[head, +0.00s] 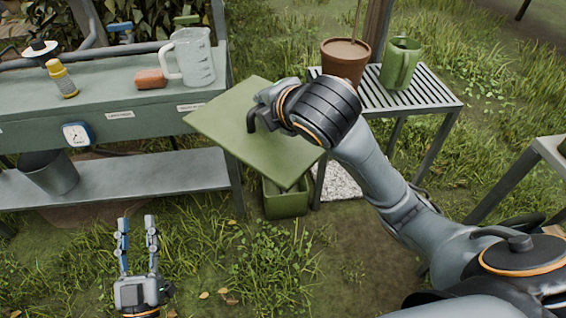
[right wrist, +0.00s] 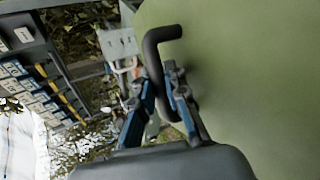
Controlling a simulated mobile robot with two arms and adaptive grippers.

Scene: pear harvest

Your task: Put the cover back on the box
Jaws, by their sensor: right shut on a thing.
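The cover (head: 222,118) is a flat green square plate with a dark bent handle (head: 252,119). My right gripper (head: 262,110) is shut on that handle and holds the cover in the air, tilted. In the right wrist view the fingers (right wrist: 168,88) close around the handle (right wrist: 162,35), with the cover (right wrist: 255,85) filling the right side. The green box (head: 286,203) stands on the ground below the cover, which hides much of its top. My left gripper (head: 137,222) is open and empty over the grass at the lower left.
A grey-green workbench (head: 110,95) at the left carries a clear jug (head: 194,58), a terracotta block (head: 151,79) and a yellow bottle (head: 62,79). A slatted table (head: 425,98) behind the box holds a brown pot (head: 345,60) and a green mug (head: 400,64). The grass in front is open.

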